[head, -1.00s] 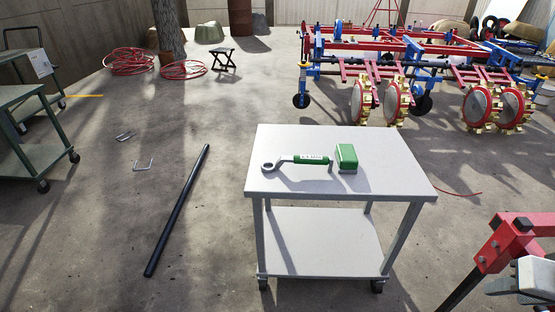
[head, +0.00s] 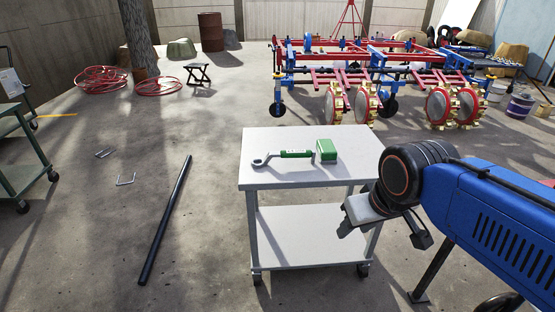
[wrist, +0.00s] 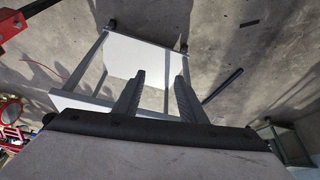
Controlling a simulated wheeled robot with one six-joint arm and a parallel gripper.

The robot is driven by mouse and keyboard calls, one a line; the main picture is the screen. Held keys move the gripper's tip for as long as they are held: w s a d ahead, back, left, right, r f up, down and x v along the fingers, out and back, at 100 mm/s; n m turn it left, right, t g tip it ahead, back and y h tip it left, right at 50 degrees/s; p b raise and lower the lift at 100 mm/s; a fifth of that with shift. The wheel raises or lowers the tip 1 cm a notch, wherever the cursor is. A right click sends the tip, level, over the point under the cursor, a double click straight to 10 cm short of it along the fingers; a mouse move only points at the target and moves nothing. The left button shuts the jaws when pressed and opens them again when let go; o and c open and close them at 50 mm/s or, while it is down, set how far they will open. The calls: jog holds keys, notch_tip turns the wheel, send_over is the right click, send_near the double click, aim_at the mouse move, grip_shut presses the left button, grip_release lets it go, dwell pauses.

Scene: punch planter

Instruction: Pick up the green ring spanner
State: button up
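The green ring spanner (head: 297,154) lies flat on the top of a light grey trolley (head: 300,177). Its grey ring end points left and its green handle, with white marking, points right. A green block (head: 327,151) stands at the handle's right end; I cannot tell whether they touch. My gripper (wrist: 160,82) shows two dark fingers standing apart in the wrist view, with nothing between them. In the head view my blue arm reaches in from the right, and its end is beside the trolley's right edge, away from the spanner. The spanner is not visible in the wrist view.
The trolley has a lower shelf (head: 310,235). A long dark bar (head: 165,220) lies on the floor to the left. A red and blue machine with spiked wheels (head: 365,70) stands behind. A green cart (head: 22,165) is at the far left. Floor left of the trolley is mostly clear.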

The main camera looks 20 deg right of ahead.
jog(key=shift+w, duration=0.1)
jog(key=shift+c, duration=0.8)
notch_tip(320, 180, up, 10)
jog(key=r+n+g, duration=0.1)
jog(key=n+g, duration=0.1)
jog(key=n, duration=1.4)
send_over(293, 151)
jog(key=s+a, duration=0.1)
jog(key=s, duration=0.3)
jog(key=shift+h, duration=0.3)
jog(key=x, duration=1.2)
jog(key=shift+w+a+f, duration=0.1)
jog(key=shift+w+a, duration=0.05)
jog(key=shift+w, duration=0.05)
jog(key=shift+d+x, duration=0.2)
jog(key=shift+x, duration=2.45)
jog(key=shift+s, duration=0.15)
grip_shut()
